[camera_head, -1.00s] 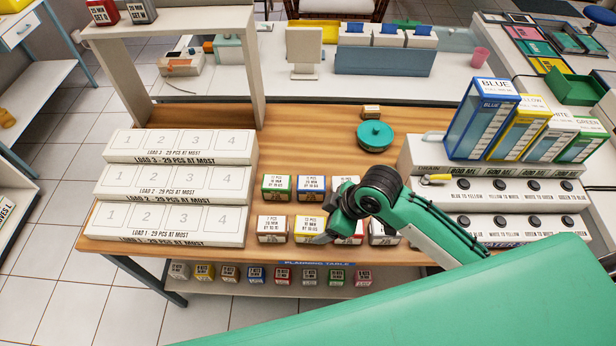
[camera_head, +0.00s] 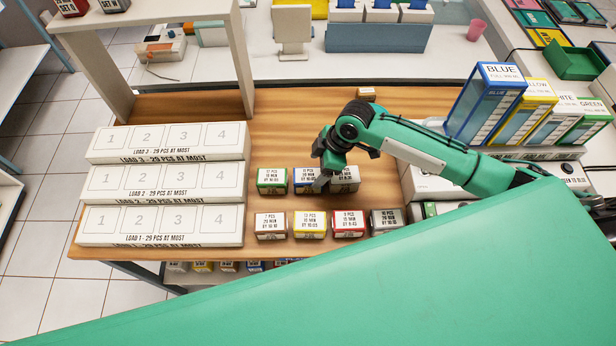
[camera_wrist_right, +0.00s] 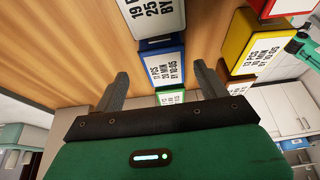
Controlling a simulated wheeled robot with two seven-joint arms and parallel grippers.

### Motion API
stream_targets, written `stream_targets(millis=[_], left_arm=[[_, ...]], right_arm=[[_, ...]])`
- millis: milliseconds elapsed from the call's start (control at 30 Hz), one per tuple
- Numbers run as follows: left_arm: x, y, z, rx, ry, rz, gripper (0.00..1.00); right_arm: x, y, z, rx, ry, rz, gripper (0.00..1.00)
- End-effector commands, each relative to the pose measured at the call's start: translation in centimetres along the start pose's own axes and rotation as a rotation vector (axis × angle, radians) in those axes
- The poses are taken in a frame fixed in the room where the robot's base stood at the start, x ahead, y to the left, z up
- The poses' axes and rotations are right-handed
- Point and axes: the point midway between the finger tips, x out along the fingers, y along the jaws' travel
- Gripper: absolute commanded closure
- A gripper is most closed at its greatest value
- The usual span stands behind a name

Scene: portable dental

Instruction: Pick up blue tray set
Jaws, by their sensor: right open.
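The blue tray set (camera_head: 302,181) is a small blue box with a white printed label. It stands in the back row on the wooden table, between a green box (camera_head: 271,181) and another labelled box (camera_head: 347,181). My right gripper (camera_head: 321,186) is at its right side and partly hides it. In the right wrist view, the gripper (camera_wrist_right: 160,84) is open, with its two fingers apart. The blue box (camera_wrist_right: 176,64) shows beyond and between the fingertips; contact cannot be told. My left gripper is not in view.
In front stand a brown box (camera_head: 270,226), a yellow box (camera_head: 310,225), a red box (camera_head: 348,224) and a grey box (camera_head: 386,222). White stepped racks (camera_head: 160,222) stand left. Tall coloured cartons (camera_head: 487,105) stand right. Table behind the back row is mostly clear.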

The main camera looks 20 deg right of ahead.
Motion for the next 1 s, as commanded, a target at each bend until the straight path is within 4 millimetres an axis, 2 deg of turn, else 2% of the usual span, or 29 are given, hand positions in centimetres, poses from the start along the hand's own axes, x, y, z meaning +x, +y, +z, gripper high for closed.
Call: stream_targets(millis=[267, 400, 500, 633, 833, 867, 1000], left_arm=[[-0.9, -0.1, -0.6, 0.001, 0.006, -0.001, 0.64], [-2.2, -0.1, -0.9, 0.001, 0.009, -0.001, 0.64], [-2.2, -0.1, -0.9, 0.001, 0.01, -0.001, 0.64], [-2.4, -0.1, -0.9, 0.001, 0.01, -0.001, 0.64], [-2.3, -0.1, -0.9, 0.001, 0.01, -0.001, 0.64], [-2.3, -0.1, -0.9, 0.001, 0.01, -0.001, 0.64], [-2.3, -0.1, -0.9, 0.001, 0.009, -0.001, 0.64]], right_arm=[[2.1, -0.3, -0.2, 0.0, 0.0, -0.002, 0.25], [4.2, -0.7, -0.3, 0.002, -0.002, -0.003, 0.25], [5.6, -0.6, -0.3, 0.001, -0.001, -0.002, 0.25], [6.4, -0.6, -0.2, 0.0, -0.001, 0.001, 0.25], [6.5, -0.6, -0.2, -0.001, -0.001, 0.001, 0.25], [6.5, -0.6, -0.2, -0.001, -0.001, 0.001, 0.27], [6.5, -0.6, -0.1, -0.001, -0.001, 0.001, 0.55]])
